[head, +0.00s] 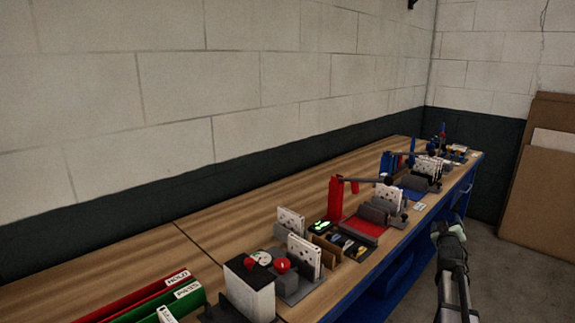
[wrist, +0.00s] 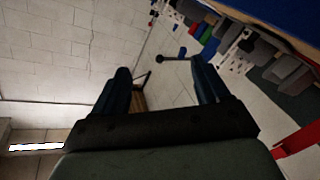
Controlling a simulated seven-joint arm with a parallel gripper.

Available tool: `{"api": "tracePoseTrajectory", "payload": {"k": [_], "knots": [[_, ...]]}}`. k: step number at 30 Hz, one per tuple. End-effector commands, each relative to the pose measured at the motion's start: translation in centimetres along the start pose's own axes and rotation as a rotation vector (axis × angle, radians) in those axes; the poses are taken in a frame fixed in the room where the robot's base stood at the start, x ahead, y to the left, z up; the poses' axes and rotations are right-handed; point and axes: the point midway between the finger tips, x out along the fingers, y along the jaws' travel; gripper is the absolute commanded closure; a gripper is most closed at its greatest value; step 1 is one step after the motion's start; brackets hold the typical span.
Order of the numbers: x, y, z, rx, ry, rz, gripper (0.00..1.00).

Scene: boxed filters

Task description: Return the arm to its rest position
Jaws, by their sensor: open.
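My arm shows at the right of the head view, beyond the front edge of the bench, over the floor side. My gripper (head: 440,230) is at its upper end, small and dark there, apart from the bench. In the wrist view my gripper (wrist: 163,76) has its two dark blue fingers spread wide, with nothing between them but distant wall and floor. It is open and empty.
A long wooden bench (head: 130,268) runs along the block wall. It carries white boxed items (head: 304,254), a red mat (head: 362,226), a red post (head: 336,200), and green and red trays (head: 180,304). Brown boards (head: 540,200) lean at the far right. Floor is clear beside my arm.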

Motion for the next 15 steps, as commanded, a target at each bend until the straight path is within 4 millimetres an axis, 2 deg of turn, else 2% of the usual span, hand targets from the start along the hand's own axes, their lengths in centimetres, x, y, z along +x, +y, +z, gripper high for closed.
{"api": "tracePoseTrajectory", "payload": {"k": [1,8,9,15], "knots": [[-0.8,-2.7,2.0,0.013,-0.044,-0.041,0.26],[-4.7,-13.5,10.1,0.078,-0.25,-0.217,0.26],[-5.6,-15.4,11.4,0.087,-0.288,-0.248,0.26],[-11.3,-23.9,17.7,0.126,-0.479,-0.389,0.26]]}}
